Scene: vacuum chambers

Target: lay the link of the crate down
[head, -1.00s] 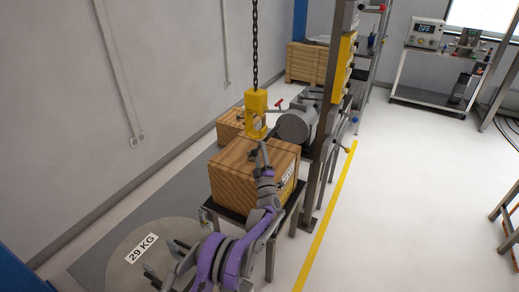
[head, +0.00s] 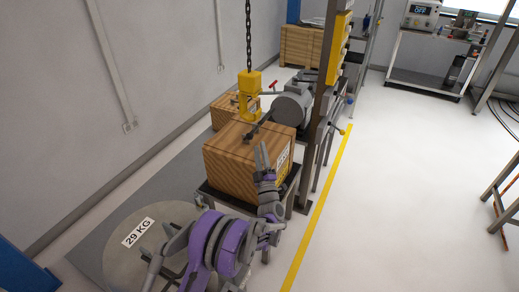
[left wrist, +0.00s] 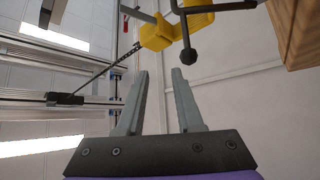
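The wooden crate (head: 235,165) sits on a dark stand, its right face labelled. Its dark link (head: 258,130) shows on the crate top as a slanted bar beside the yellow hoist block (head: 249,88); whether it touches the block or lies flat I cannot tell. My left gripper (head: 262,152) is at the near right side of the crate, apart from the link. The left wrist view shows its fingers (left wrist: 158,75) apart with nothing between them, the yellow block (left wrist: 165,32) beyond, and a crate corner (left wrist: 297,30) at right. My right gripper is not identifiable.
A chain (head: 249,40) runs up from the block. A grey cylindrical machine (head: 294,108) and a post (head: 318,110) stand behind and right of the crate. A smaller crate (head: 228,108) is behind. A round plate marked 29 KG (head: 120,260) lies at left.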

